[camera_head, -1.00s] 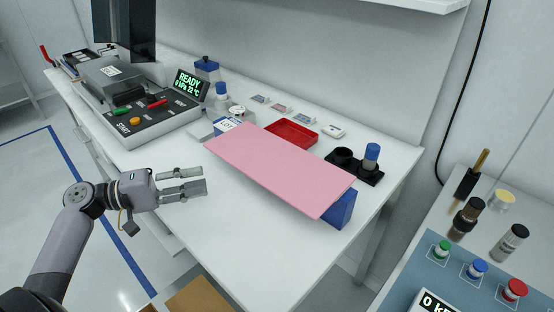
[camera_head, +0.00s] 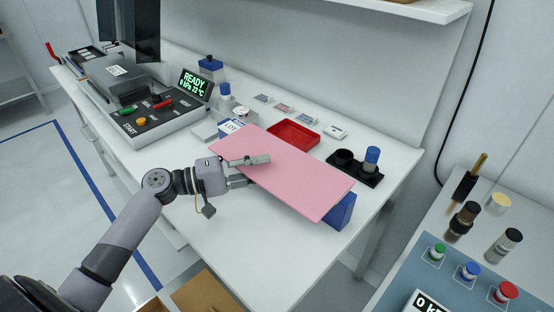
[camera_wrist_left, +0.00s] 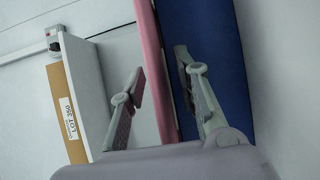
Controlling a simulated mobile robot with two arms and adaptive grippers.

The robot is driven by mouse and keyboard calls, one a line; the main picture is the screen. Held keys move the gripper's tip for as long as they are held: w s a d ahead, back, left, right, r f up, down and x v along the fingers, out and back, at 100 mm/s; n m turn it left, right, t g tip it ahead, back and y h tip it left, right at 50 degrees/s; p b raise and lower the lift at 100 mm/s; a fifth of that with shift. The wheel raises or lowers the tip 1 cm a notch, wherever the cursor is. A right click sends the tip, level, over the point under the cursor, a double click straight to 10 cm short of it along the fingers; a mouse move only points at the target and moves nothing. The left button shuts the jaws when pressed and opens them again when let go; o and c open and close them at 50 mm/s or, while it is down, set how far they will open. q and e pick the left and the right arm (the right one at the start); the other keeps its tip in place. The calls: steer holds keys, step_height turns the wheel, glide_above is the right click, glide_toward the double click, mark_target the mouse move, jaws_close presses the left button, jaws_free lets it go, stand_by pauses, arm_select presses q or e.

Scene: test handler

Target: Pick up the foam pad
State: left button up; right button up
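The foam pad (camera_head: 300,177) is a thin flat pink sheet. It lies across blue supports (camera_head: 343,211) on the white table, raised above the tabletop. My left gripper (camera_head: 257,170) is at the pad's near left edge, with one finger over the top face and the other lower, partly beneath the edge. In the left wrist view the fingers (camera_wrist_left: 165,90) stand apart, with the pad's pink edge (camera_wrist_left: 152,60) between them and a blue support (camera_wrist_left: 205,45) behind the right finger. The fingers do not appear closed on the pad. My right gripper is not in view.
A red tray (camera_head: 293,134) and a black holder with a blue-capped vial (camera_head: 371,159) stand behind the pad. A test machine (camera_head: 150,115) reading READY is at the left. The table front (camera_head: 235,250) is clear. A cardboard box (camera_head: 205,293) is below.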

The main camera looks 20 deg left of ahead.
arm_select(q)
jaws_close()
stand_by(0.4)
